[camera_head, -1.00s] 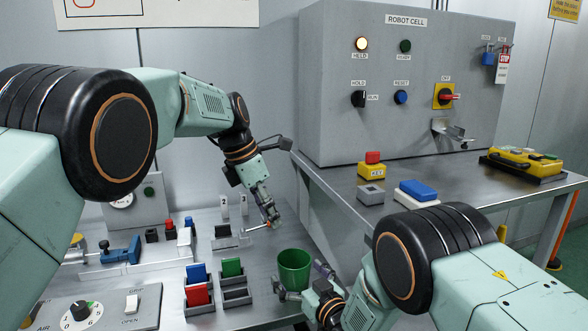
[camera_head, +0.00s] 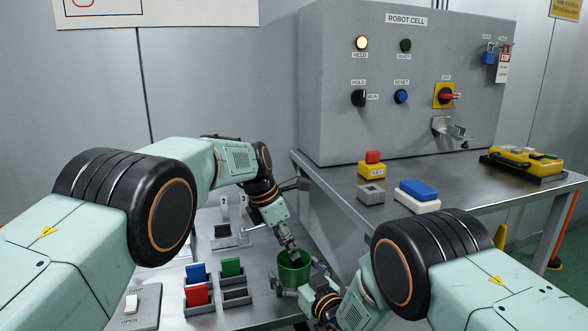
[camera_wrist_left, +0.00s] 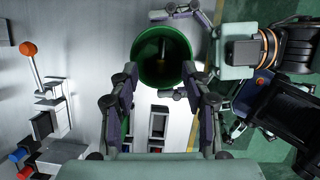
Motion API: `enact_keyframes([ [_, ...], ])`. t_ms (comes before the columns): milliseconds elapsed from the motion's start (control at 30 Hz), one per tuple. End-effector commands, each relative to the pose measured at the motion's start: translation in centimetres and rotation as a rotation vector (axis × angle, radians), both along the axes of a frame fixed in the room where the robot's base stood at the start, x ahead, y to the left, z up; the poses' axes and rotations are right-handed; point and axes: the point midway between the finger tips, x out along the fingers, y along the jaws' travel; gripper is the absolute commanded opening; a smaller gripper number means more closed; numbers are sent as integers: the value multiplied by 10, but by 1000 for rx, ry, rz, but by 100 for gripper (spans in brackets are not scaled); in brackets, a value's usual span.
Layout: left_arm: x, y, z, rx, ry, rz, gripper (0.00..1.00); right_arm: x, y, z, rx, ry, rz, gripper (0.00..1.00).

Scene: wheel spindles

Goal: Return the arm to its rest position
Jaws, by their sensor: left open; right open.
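My left gripper (camera_head: 288,247) is open and points down at the mouth of the green cup (camera_head: 294,272). In the left wrist view its two fingers (camera_wrist_left: 163,85) show apart, with the cup (camera_wrist_left: 145,75) between and beyond them. The cup's inside is dark, with a small brownish shape that I cannot identify. My right gripper (camera_head: 303,280) is open, with its fingers on either side of the cup. I cannot tell whether they touch it.
Red, blue and green blocks (camera_head: 199,294) stand in a dark divided holder left of the cup. A lever with an orange knob (camera_wrist_left: 28,48) shows in the left wrist view. A steel table (camera_head: 334,185) with a grey control cabinet (camera_head: 330,90) stands at the right.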

Motion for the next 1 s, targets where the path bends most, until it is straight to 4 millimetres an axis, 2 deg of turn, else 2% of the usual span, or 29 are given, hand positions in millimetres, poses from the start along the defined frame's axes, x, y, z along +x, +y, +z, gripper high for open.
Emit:
enact_keyframes([
  [200, 0, 0, 31, 1, 1, -1, 48, 0, 0, 0, 0, 0, 0, 100],
  [400, -1, 0, 49, 1, 3, 0, 48, 0, 0, 0, 0, 0, 0, 100],
  [1000, -1, 1, 52, 3, 6, -1, 48, -1, 1, 0, -1, 3, 3, 100],
])
